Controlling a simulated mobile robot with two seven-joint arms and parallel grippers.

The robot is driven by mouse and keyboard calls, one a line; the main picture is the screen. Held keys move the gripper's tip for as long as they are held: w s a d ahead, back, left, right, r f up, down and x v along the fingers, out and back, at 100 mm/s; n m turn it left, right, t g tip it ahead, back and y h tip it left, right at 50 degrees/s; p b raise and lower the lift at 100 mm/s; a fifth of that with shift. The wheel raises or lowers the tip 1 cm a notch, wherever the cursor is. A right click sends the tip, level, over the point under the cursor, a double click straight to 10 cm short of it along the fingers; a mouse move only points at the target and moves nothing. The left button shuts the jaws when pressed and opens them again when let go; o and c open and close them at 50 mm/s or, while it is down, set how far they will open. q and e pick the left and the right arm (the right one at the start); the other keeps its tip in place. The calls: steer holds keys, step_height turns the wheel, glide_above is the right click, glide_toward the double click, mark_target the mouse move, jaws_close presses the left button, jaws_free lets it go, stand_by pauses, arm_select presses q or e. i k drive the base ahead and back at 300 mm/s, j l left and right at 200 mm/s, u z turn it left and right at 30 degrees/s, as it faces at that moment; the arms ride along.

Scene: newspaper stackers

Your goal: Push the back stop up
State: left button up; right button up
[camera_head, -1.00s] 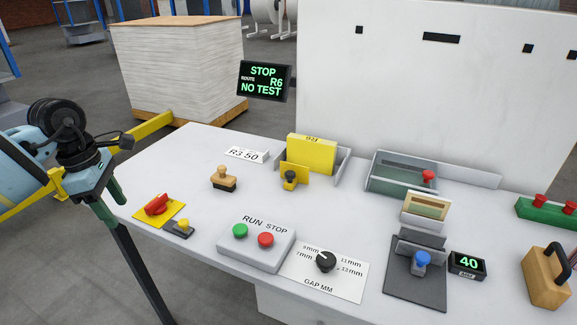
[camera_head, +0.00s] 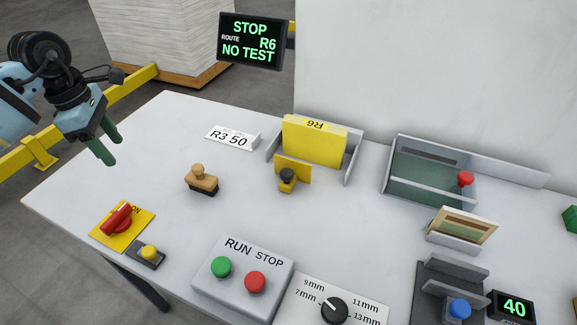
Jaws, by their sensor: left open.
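I cannot tell for sure which part is the back stop. A yellow upright plate with a dark knob (camera_head: 288,178) stands in front of a yellow card block marked R6 (camera_head: 314,142) in a grey holder (camera_head: 353,158); a small gap seems to lie between plate and block. A grey slide with a blue knob (camera_head: 459,308) is at the lower right, partly cut off. A red knob (camera_head: 465,179) sits at a glass-sided tray (camera_head: 432,182). My left gripper (camera_head: 110,154) has green fingers, is open and empty, and hovers over the table's left side, well away from these parts.
A wooden stamp (camera_head: 201,180), a red switch (camera_head: 117,218), a yellow button (camera_head: 149,252) and the RUN/STOP box (camera_head: 240,277) stand between. A STOP R6 NO TEST display (camera_head: 251,40) is at the back. The table's left part (camera_head: 150,150) is clear.

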mark_target(290, 171)
steer(key=k, duration=1)
